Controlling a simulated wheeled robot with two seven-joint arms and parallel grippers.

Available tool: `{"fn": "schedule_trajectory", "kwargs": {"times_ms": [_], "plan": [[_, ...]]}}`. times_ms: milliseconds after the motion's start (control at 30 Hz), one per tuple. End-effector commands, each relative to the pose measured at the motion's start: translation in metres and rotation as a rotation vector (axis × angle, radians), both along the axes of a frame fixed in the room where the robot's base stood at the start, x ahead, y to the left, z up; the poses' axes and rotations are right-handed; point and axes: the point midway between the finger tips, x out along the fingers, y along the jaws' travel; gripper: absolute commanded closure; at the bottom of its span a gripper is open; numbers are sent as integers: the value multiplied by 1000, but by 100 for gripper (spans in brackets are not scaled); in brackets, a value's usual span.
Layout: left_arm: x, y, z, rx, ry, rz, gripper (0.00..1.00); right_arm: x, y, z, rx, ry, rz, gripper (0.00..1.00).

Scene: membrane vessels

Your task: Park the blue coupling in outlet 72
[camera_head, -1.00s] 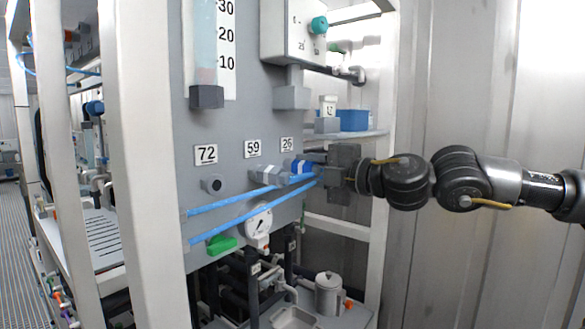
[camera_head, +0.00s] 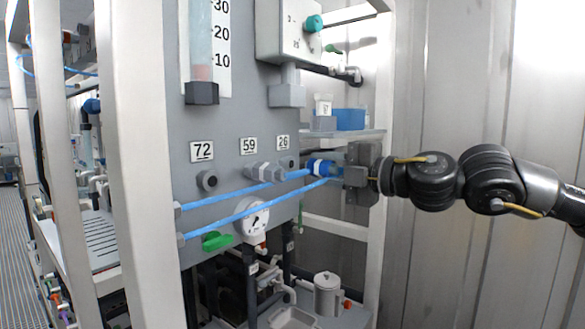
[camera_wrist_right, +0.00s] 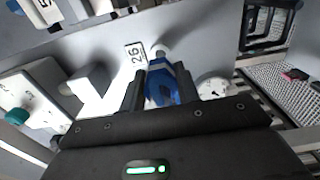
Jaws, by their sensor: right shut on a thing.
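The blue coupling (camera_head: 319,167) is held in my right gripper (camera_head: 342,170), which is shut on it. It stands off the panel, to the right of outlet 26 (camera_head: 286,162), whose stub shows bare. In the right wrist view the coupling (camera_wrist_right: 162,86) sits between the two fingers, with the stub under label 26 just beyond it. Outlet 72 (camera_head: 207,181) is an empty dark round stub under its label (camera_head: 202,151), at the left of the panel. My left gripper is not in view.
A grey coupling (camera_head: 262,172) sits at outlet 59, between 26 and 72. Two blue hoses (camera_head: 225,222) slant across the panel below the outlets. A gauge (camera_head: 255,222) and a green handle (camera_head: 216,241) are lower down. A white frame post (camera_head: 136,160) stands left.

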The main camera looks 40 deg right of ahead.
Motion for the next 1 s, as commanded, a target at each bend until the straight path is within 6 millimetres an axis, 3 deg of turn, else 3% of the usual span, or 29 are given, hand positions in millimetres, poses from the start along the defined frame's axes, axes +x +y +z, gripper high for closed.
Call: {"fn": "schedule_trajectory", "kwargs": {"times_ms": [700,833,1000], "plan": [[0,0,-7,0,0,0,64,-10,-3,-2,1,1,2,100],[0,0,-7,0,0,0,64,-3,-2,-18,6,3,21,100],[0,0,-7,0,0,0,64,10,3,-55,10,3,65,100]]}}
